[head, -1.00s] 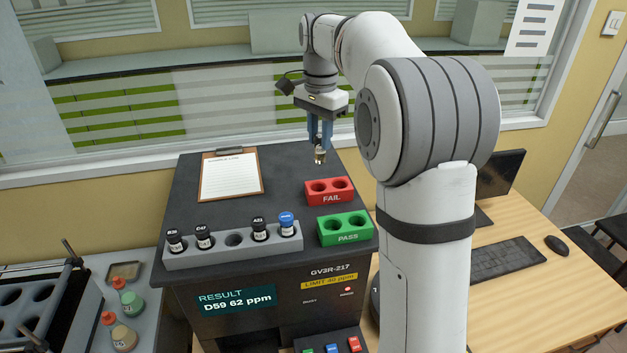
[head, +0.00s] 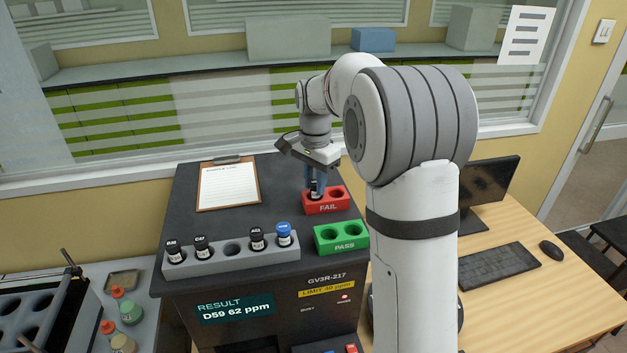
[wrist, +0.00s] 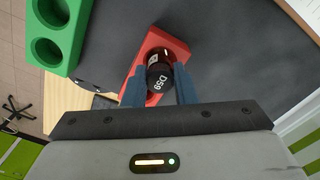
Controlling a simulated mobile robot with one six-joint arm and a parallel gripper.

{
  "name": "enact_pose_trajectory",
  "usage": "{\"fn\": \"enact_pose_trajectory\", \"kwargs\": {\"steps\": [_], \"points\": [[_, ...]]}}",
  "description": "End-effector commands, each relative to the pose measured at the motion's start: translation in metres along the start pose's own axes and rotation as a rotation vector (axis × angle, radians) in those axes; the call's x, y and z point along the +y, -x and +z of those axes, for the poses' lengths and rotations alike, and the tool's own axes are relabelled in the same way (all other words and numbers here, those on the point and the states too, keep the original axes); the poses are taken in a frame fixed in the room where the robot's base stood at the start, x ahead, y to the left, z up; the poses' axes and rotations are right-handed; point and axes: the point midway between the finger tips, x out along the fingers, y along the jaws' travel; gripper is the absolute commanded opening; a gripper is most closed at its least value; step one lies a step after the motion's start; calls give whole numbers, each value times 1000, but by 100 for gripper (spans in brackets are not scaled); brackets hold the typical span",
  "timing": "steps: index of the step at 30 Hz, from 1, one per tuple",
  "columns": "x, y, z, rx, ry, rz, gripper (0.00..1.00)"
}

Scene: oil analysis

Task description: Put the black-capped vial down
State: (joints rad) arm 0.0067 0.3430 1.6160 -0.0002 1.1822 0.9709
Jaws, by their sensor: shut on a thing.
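My gripper (head: 315,186) is shut on the black-capped vial (wrist: 159,75), whose cap reads D59. The red FAIL block (head: 327,206) stands on top of the dark analyser; its right hole is empty. The vial is upright at the block's left hole, and it also shows in the head view (head: 314,190) between my fingers. In the wrist view the red block (wrist: 178,48) surrounds the vial's far side. I cannot tell how deep the vial sits, as its lower end is hidden.
The green PASS block (head: 341,238) stands in front, with two empty holes. A grey rack (head: 232,262) holds several capped vials and has an empty middle hole. A clipboard (head: 228,185) lies behind it. The analyser screen (head: 236,307) reads D59 62 ppm.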

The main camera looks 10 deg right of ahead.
Motion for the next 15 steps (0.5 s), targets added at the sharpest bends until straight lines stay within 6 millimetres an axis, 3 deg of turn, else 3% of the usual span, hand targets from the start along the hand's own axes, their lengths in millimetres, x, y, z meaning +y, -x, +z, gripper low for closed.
{"fn": "enact_pose_trajectory", "kwargs": {"steps": [2,3,10,15], "points": [[0,-4,0,0,0,1,3],[0,-2,0,0,-1,0,28],[0,-2,0,0,-1,0,47],[0,-2,-1,0,-1,0,47]]}}
